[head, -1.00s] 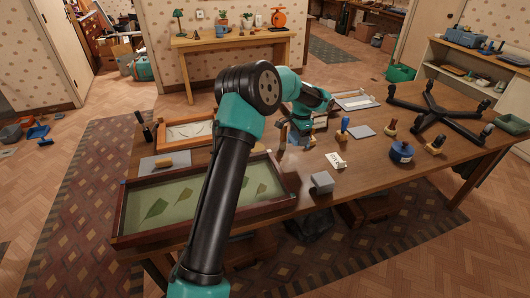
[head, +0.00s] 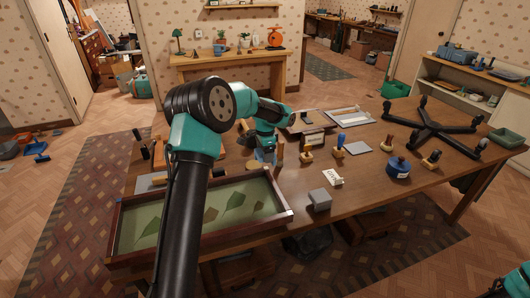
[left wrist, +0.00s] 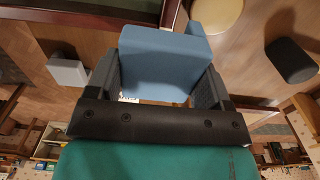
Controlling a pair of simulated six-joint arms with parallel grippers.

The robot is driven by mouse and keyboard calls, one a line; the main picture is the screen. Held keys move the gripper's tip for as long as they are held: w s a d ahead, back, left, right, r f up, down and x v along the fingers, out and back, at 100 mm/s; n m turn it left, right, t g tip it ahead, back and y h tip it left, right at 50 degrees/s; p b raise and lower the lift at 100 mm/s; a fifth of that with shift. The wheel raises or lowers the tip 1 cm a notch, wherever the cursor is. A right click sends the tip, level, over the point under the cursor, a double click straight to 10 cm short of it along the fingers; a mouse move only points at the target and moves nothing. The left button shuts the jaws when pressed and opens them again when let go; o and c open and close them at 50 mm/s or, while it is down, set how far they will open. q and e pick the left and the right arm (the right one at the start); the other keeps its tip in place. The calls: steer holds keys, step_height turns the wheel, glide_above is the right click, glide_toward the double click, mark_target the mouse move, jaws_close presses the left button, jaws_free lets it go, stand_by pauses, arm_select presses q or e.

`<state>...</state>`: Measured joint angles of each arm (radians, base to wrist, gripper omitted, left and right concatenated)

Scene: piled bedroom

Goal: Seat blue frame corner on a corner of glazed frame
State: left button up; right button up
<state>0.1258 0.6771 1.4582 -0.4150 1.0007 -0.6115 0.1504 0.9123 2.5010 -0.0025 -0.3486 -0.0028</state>
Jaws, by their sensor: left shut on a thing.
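The glazed frame (head: 288,213) lies on the near left of the table, a dark red-brown wooden frame around a green pane with leaf shapes. My left arm crosses in front of part of it. My left gripper (head: 264,160) is over the table by the frame's far right corner. It is shut on the blue frame corner, which fills the space between the fingers in the left wrist view (left wrist: 165,62). The piece looks apart from the frame, but the exact gap is hard to tell. My right gripper is out of view; only a teal part of my arm shows at bottom right.
A grey block (head: 319,200) stands right of the frame. Wooden-handled stamps (head: 307,153), a blue-handled stamp (head: 339,148), a white card (head: 332,178) and a round blue container (head: 398,168) stand farther right. A black star-shaped base (head: 432,125) fills the far right.

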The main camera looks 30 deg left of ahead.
mark_target(265, 170)
arm_select(q)
steer(key=shift+f, duration=1.9)
steer(key=shift+f, duration=1.6)
stand_by(3.3)
stand_by(0.8)
steer(key=o, duration=0.8)
steer(key=shift+c, duration=0.2)
